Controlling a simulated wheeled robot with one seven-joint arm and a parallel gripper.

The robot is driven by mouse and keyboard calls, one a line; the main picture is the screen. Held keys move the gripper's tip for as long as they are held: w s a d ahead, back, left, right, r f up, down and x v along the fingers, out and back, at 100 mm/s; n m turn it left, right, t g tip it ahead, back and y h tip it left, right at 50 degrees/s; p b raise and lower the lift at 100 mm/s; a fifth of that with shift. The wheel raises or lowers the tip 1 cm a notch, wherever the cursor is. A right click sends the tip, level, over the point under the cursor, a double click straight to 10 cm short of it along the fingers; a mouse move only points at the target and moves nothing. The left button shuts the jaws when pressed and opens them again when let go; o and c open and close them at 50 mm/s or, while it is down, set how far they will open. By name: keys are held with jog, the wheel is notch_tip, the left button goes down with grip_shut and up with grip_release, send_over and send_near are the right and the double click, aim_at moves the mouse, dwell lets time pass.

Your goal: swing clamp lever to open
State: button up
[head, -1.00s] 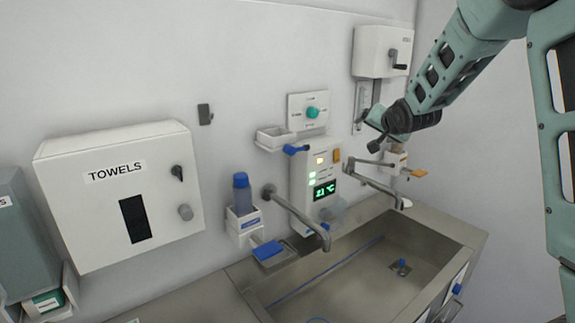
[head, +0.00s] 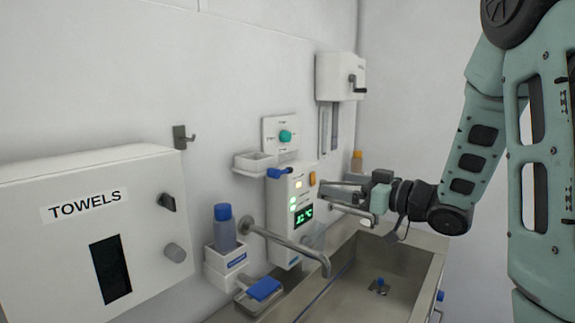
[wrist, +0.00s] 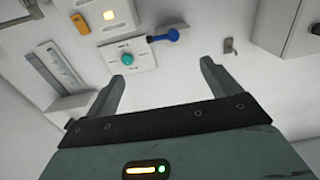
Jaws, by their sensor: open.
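No part is labelled as a clamp, so I cannot tell for sure which one is the clamp lever. A blue handle also shows beside the teal knob in the wrist view (wrist: 163,36). My gripper (wrist: 162,72) is open and empty, its two fingers spread below that knob panel in the wrist view.
A teal knob (head: 285,136) sits on a wall panel above a small white tray (head: 255,163). A towel box (head: 70,215), a blue-capped bottle (head: 224,230) and a tap (head: 290,242) stand left. The steel sink (head: 400,260) is below. A dispenser (head: 340,76) has a dark lever.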

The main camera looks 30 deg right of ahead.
aim_at(285, 172)
jog(key=p+x, duration=0.6)
jog(key=x, duration=0.9)
jog(key=shift+w+a, duration=0.2)
jog(key=shift+w, duration=0.05)
jog(key=c, duration=0.8)
